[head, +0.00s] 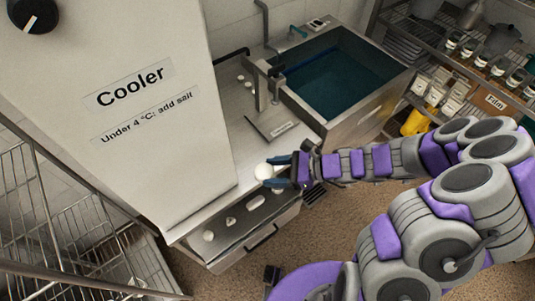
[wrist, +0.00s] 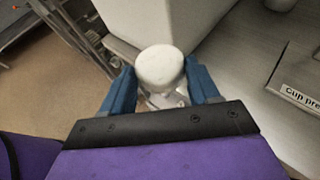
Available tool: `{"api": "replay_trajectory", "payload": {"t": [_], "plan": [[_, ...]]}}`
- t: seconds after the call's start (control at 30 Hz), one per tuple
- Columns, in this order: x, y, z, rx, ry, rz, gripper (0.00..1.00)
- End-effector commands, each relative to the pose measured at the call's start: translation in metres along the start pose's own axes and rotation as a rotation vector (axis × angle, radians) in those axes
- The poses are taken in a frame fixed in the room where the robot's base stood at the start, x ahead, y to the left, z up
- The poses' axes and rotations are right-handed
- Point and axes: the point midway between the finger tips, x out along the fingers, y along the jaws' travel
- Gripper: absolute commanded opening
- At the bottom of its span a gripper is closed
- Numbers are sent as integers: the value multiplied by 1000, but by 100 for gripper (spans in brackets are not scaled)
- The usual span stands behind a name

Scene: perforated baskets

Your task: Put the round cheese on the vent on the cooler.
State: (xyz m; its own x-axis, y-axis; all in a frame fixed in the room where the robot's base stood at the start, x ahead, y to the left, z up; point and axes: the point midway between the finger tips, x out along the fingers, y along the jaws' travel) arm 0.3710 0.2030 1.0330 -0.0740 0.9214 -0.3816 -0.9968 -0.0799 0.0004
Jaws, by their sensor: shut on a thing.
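The round white cheese (head: 263,171) is between the blue fingers of my gripper (head: 272,171), which is shut on it. It also shows in the wrist view (wrist: 160,66), between the fingertips (wrist: 160,88). The cheese is held above an open drawer at the front of the steel counter. The tall white cooler (head: 110,120), labelled "Cooler" and "Under 4 °C: add salt", stands to the left of my gripper in the head view. I cannot make out a vent on the visible faces of the cooler.
The open drawer (head: 235,240) holds several small white pieces. A sink (head: 340,115) with dark blue-green liquid lies behind my gripper, with a tap beside it. A wire rack (head: 50,215) stands at lower left. Shelves with jars (head: 480,60) are at upper right.

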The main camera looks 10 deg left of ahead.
Motion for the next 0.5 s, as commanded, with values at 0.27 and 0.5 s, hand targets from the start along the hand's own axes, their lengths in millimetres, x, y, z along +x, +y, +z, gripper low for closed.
{"api": "replay_trajectory", "payload": {"t": [0.27,0.5], "plan": [[-28,40,-3,5,1,-5,29],[-35,50,-1,5,-1,0,29]]}}
